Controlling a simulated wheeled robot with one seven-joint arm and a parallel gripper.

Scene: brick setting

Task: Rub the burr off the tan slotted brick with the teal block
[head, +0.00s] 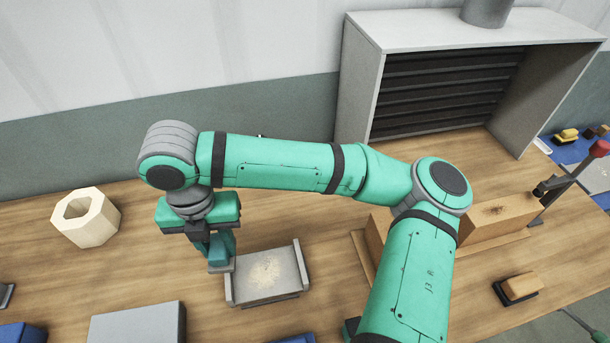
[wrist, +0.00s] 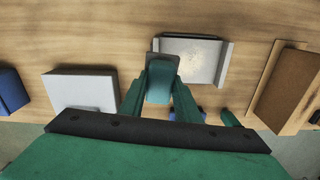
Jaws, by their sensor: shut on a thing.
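My gripper (head: 212,240) is shut on the teal block (head: 220,252). In the wrist view the teal block (wrist: 161,78) sits between the two fingers, at the near edge of a grey tray. In the head view it is by the left wall of that tray; whether it touches the tray I cannot tell. A large tan brick (head: 500,221), which looks like the slotted one, lies to the right with a dark rough patch on top. My arm hides its middle, and I cannot make out a slot. A brown brick (wrist: 291,82) shows at the wrist view's right.
The grey tray (head: 268,290) holds pale grit. A cream hexagonal ring (head: 85,217) stands left. A grey block (head: 138,325) and a blue block (head: 22,334) lie at the front. A grey hood (head: 360,80) stands behind.

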